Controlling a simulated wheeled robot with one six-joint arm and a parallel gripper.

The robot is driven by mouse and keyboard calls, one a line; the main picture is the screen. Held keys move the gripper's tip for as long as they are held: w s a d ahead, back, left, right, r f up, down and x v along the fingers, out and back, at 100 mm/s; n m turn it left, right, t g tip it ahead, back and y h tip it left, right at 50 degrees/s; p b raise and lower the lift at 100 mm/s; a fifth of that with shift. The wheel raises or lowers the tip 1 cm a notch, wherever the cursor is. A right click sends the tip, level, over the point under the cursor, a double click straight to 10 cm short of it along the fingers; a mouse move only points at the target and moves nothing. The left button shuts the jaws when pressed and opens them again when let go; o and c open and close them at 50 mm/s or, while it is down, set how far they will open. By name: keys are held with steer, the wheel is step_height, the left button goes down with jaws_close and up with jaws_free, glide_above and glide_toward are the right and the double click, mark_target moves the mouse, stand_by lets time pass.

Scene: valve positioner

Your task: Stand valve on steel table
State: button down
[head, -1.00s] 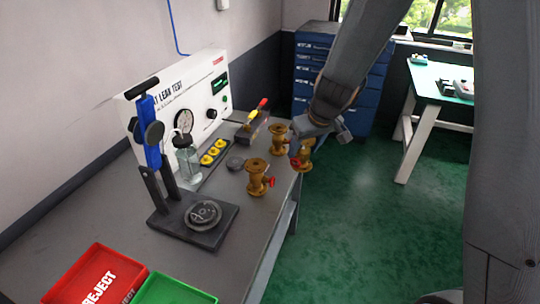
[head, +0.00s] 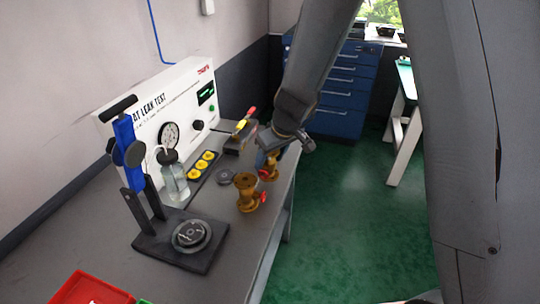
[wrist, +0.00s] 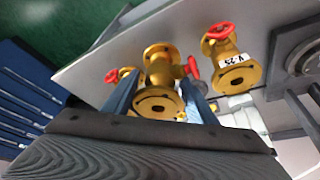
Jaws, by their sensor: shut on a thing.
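My gripper (head: 268,158) is shut on a brass valve (head: 271,172) with a red handwheel, near the right edge of the steel table (head: 225,262). In the wrist view this held valve (wrist: 158,75) sits between the two fingers, its flange facing the camera. In the head view it looks about upright; I cannot tell whether its base touches the table. A second brass valve (head: 247,193) stands upright on the table, nearer the camera; its white label shows in the wrist view (wrist: 231,62). A third valve (wrist: 126,78) is partly hidden behind the held one.
The leak tester (head: 165,115) stands along the wall. A clamp press (head: 180,240), a bottle (head: 173,180), yellow parts (head: 201,166) and a dark disc (head: 225,177) occupy the table. A red bin (head: 88,290) is at the front. Green floor lies right.

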mark_target(270, 167)
steer(key=shift+f+b, duration=0.85)
steer(key=shift+f, duration=1)
steer(key=shift+f, duration=0.15)
steer(key=c, duration=0.7)
jaws_free()
steer(key=shift+c, duration=0.2)
steer(key=shift+r, duration=0.2)
steer(key=p+v, duration=0.1)
steer(key=v, duration=1.1)
steer(key=shift+p, duration=0.35)
steer(key=s+d+m+g+h, duration=0.2)
steer(key=s+d+m, duration=0.4)
steer(key=s+d, duration=0.8)
steer(key=s, duration=0.3)
steer(key=shift+s+m+h, duration=0.3)
steer(key=shift+s+m, duration=0.1)
